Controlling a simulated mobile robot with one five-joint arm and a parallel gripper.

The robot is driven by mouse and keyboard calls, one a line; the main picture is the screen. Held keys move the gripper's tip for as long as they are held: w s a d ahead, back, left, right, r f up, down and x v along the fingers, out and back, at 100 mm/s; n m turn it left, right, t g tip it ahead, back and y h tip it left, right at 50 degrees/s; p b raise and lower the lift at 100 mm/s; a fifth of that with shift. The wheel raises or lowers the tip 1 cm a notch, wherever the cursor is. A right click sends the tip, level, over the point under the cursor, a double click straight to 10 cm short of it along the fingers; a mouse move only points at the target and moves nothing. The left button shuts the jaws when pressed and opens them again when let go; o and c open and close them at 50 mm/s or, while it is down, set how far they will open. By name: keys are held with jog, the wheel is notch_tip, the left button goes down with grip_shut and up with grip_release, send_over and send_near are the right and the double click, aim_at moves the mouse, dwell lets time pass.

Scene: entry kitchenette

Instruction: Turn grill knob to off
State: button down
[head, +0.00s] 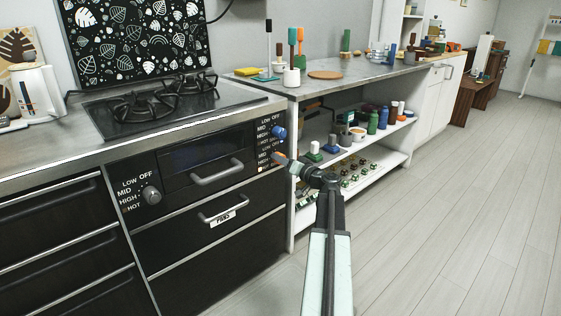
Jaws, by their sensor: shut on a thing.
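No label saying grill is readable. My gripper (284,161) reaches the panel from the right and is shut on the orange knob. My gripper and arm partly hide this knob, and its exact setting cannot be told.
The oven handle (217,175) and a drawer handle (226,212) stick out left of my gripper. A gas hob (150,103) lies above. Right of the oven, an open shelf (370,136) holds bottles and jars. The floor (450,200) at right is clear.

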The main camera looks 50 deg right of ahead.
jog(key=m, duration=0.4)
jog(key=shift+d+m, duration=0.1)
jog(key=shift+m, duration=1.9)
jog(key=c, duration=0.9)
grip_release()
